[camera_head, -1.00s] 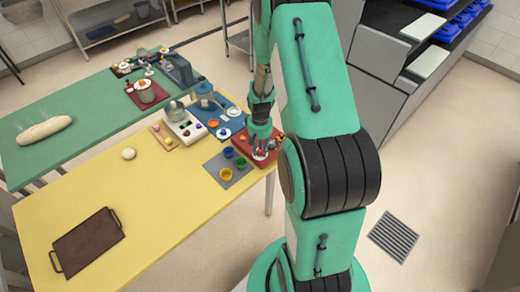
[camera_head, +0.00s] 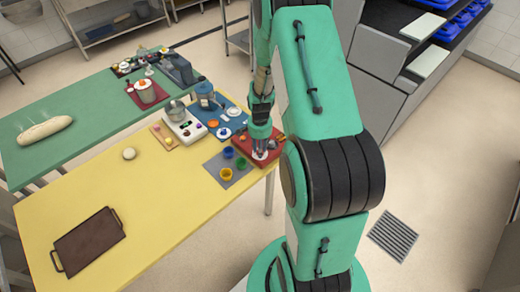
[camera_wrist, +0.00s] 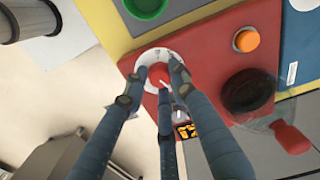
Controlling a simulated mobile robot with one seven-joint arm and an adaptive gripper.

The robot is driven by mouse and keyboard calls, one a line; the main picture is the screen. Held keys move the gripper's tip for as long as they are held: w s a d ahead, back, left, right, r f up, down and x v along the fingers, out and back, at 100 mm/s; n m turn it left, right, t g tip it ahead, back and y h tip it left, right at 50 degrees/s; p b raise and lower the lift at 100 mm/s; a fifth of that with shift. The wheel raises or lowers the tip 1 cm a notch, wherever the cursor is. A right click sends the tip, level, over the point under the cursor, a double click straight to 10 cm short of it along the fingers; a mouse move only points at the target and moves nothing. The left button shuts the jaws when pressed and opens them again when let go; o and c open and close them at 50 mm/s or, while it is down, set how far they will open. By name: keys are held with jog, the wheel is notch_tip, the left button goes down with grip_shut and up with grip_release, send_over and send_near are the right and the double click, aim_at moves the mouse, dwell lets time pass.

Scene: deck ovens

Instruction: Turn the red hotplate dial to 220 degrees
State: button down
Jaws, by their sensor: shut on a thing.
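The red hotplate (camera_head: 243,142) sits at the right end of the yellow table; its red panel (camera_wrist: 205,62) fills the middle of the wrist view. The red dial (camera_wrist: 156,73) stands inside a white ring (camera_wrist: 159,56) near the panel's edge. My gripper (camera_wrist: 160,82) has its fingers around the dial and is shut on it. In the head view, my gripper (camera_head: 261,147) reaches down onto the hotplate and hides the dial. A small display with yellow characters (camera_wrist: 187,131) is partly behind a finger. I cannot read the dial's setting.
An orange knob on a white disc (camera_wrist: 247,40) and a dark round plate (camera_wrist: 248,91) are right of the dial. A clear piece with a red handle (camera_wrist: 291,138) is near the plate. Coloured cups (camera_head: 227,174) on a grey mat stand close by.

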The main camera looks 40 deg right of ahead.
jog(key=shift+m, duration=0.6)
jog(key=c, duration=1.4)
grip_release()
jog(key=shift+r, duration=0.1)
notch_tip(320, 180, up, 12)
